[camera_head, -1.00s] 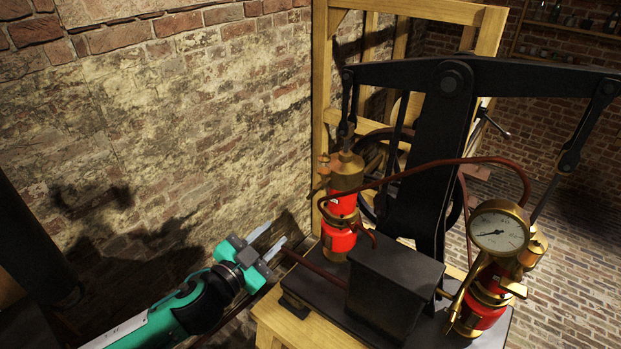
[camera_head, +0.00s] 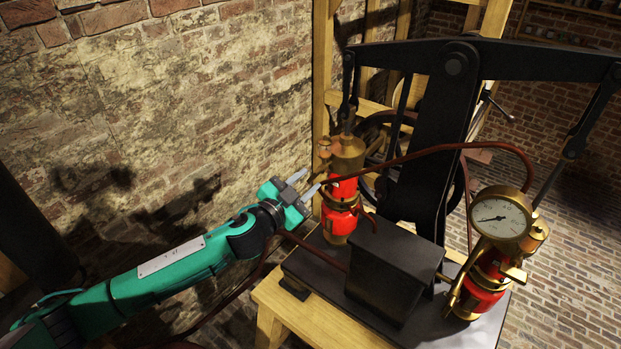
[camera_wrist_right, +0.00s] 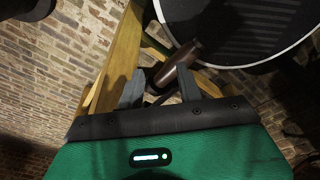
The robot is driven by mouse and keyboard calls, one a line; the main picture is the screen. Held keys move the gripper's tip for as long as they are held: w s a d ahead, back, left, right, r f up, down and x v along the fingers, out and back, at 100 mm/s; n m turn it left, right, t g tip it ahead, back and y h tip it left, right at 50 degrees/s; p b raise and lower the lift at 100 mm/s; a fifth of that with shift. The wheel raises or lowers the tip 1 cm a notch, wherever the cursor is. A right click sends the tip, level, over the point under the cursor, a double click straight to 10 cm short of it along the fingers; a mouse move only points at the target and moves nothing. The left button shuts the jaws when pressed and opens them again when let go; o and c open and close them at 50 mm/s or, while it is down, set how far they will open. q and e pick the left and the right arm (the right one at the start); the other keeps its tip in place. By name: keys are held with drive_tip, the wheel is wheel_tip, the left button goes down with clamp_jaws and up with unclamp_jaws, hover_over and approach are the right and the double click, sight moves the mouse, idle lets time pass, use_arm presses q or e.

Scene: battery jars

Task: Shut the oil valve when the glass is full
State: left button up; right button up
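My left gripper (camera_head: 307,184) is open and empty in the head view. Its fingertips point at the left pump jar (camera_head: 339,222), a red cylinder with brass fittings, and overlap its left edge in the picture; I cannot tell whether they touch. A small brass fitting (camera_head: 324,150) stands at that jar's upper left; I cannot tell whether it is the oil valve. The glass and its oil level cannot be made out. In the right wrist view my right gripper (camera_wrist_right: 160,74) has its fingers apart, with a dark brown handle (camera_wrist_right: 182,68) between or just beyond them.
A black box (camera_head: 392,275) stands between the jars on a wooden bench (camera_head: 318,327). The right jar (camera_head: 484,290) carries a brass gauge (camera_head: 500,218). A black beam (camera_head: 540,67) spans overhead, and brown hoses cross the machine. A brick wall (camera_head: 190,100) is behind my left arm.

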use_arm(q)
drive_tip(key=shift+x, duration=0.95)
drive_tip(key=shift+w+d, duration=0.1)
drive_tip(key=shift+w, duration=0.1)
drive_tip(key=c, duration=0.6)
clamp_jaws()
use_arm(e)
drive_tip(key=shift+s+d+f, duration=0.1)
drive_tip(key=shift+s+d, duration=0.2)
drive_tip(key=shift+s, duration=0.6)
